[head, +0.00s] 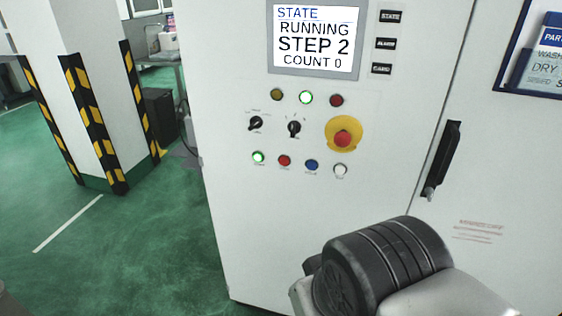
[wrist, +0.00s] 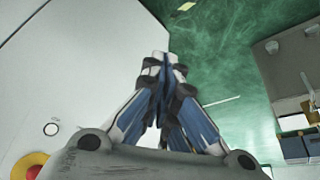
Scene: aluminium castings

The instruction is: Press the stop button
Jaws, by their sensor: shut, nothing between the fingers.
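The control panel on a white cabinet shows in the head view. Its lower row has a lit green button (head: 258,157), a red button (head: 284,160), a blue button (head: 312,165) and a white button (head: 340,170); their labels are too small to read. A red mushroom button (head: 342,138) on a yellow plate sits above the white one. It shows partly at the wrist view's lower left (wrist: 35,171), near a white button (wrist: 50,129). My gripper (wrist: 158,58) is shut and empty, fingertips together, right of these buttons in the wrist view. The head view does not show it.
The display (head: 316,40) reads STATE RUNNING, STEP 2, COUNT 0. Two black selector knobs (head: 256,122) (head: 294,128) sit left of the mushroom button. A black door handle (head: 443,160) stands out at the right. Green floor (head: 130,245) lies open to the left.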

